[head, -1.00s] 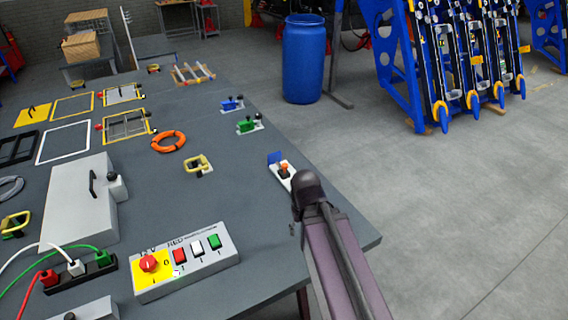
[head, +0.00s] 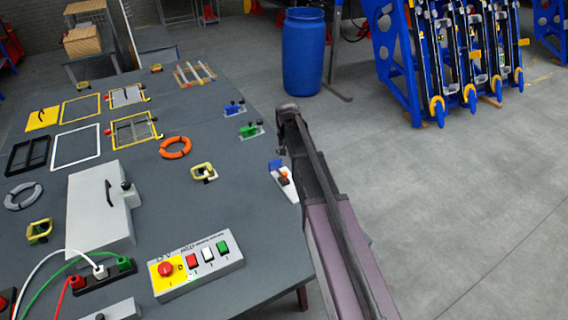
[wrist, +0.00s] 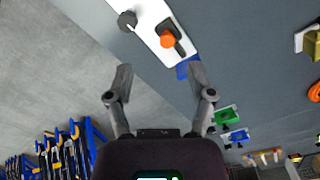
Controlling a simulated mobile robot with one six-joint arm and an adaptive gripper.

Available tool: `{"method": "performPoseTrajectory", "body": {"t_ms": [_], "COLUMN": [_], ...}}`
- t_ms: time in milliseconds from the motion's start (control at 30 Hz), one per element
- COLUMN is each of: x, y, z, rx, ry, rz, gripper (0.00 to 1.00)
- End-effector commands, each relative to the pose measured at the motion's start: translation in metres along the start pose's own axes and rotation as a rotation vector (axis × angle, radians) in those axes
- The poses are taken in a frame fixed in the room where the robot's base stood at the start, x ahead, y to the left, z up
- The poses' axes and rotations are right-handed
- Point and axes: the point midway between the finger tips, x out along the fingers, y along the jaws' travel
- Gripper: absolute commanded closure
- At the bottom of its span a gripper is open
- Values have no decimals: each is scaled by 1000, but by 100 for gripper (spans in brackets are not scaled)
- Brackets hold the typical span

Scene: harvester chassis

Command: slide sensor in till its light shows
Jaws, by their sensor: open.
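A white plate (head: 287,187) lies near the right edge of the grey table. It carries a small orange-topped black part (head: 284,176), likely the sensor, and a blue block (head: 275,165) at its far end. In the wrist view the plate (wrist: 150,14) holds a dark round knob (wrist: 127,20), the orange part (wrist: 167,40) and the blue block (wrist: 183,68). My gripper (wrist: 159,73) is open and empty, its fingers apart below the orange part in that picture. In the head view my arm partly hides the gripper. I cannot make out a lit light.
Green (head: 250,130) and blue (head: 233,107) clamp-like parts stand farther back on the table (head: 180,205). A switch box (head: 198,265) lies at the front, an orange ring (head: 175,148) to the left. Floor is open right of the table edge; a blue barrel (head: 303,55) stands behind.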

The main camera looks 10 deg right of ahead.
Motion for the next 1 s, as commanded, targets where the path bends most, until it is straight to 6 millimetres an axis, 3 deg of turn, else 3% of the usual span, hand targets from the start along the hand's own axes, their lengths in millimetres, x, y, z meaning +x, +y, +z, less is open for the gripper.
{"method": "performPoseTrajectory", "body": {"t_ms": [33, 233, 733, 1000], "x": [-12, -20, -18, -8], "y": [-5, -10, -11, -12], "z": [-16, -34, -35, -35], "rx": [10, 37, 39, 38], "ry": [0, 0, 0, 0], "rz": [0, 0, 0, 0], "gripper": [30, 30, 30, 30]}}
